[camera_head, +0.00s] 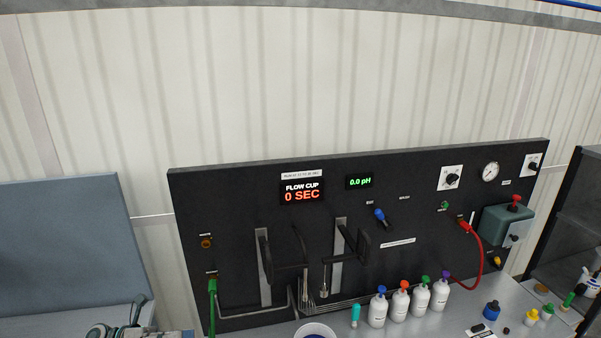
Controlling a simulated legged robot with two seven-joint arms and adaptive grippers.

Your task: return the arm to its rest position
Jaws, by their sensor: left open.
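What I take to be my left gripper (138,312) shows at the bottom left edge, in front of the grey-blue panel. It is small and partly cut off by the frame. It is open, and I see nothing between its fingers. It is apart from the black panel board (240,190) to its right. My right gripper is not in view.
The board carries a flow cup display (302,192) reading 0 SEC and a pH display (360,182) reading 0.0. Several white bottles (400,305) with coloured caps stand before it. A white cup (315,330) is at the bottom edge. A red hose (480,255) hangs at right.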

